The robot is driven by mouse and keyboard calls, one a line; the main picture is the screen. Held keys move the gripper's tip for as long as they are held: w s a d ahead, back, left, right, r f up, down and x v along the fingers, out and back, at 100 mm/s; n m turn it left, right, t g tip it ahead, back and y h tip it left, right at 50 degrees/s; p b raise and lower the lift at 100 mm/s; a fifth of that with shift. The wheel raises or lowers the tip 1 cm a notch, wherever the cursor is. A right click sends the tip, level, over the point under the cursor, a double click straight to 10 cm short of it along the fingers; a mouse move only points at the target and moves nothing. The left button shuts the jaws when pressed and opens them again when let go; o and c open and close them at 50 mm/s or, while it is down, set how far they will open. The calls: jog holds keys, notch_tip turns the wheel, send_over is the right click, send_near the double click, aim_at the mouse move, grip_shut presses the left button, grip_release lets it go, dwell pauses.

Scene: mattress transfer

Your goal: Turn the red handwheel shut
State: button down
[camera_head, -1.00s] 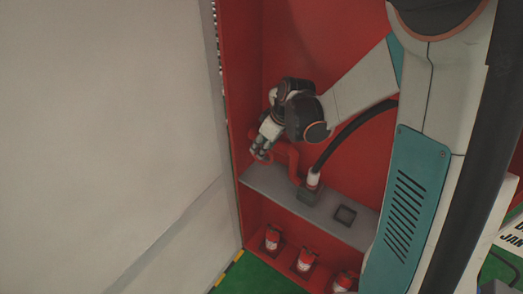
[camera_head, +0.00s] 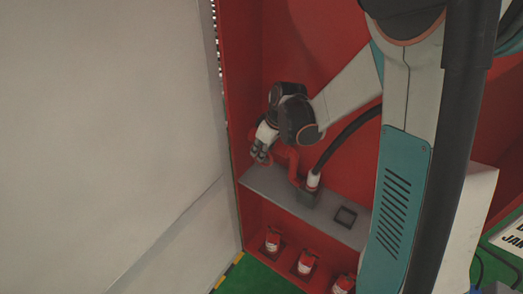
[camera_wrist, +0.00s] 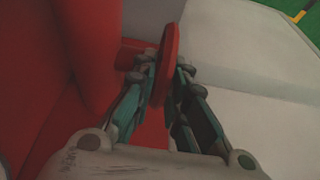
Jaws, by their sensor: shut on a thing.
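The red handwheel (camera_wrist: 170,52) is seen nearly edge-on in the wrist view, between the two fingers of my gripper (camera_wrist: 163,78). My gripper is shut on its rim. In the head view my gripper (camera_head: 261,153) is at the red handwheel (camera_head: 268,157), at the left end of a red pipe (camera_head: 290,160). My fingers and wrist hide much of the wheel there. How far the wheel is turned cannot be told.
A black hose (camera_head: 345,137) with a white coupling (camera_head: 313,180) meets the grey shelf (camera_head: 262,183) beside the pipe. Several red canisters (camera_head: 306,262) stand below. A large pale panel (camera_head: 110,130) stands close on the left of the red cabinet (camera_head: 240,100).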

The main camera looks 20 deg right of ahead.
jog(key=shift+w+a+g+h, duration=0.25)
jog(key=shift+g+h, duration=0.45)
jog(key=shift+g, duration=0.2)
jog(key=shift+f+g+h, duration=0.1)
jog(key=shift+g+h, duration=0.4)
jog(key=shift+g, duration=0.2)
jog(key=c, duration=1.6)
grip_release()
notch_tip(320, 180, up, 12)
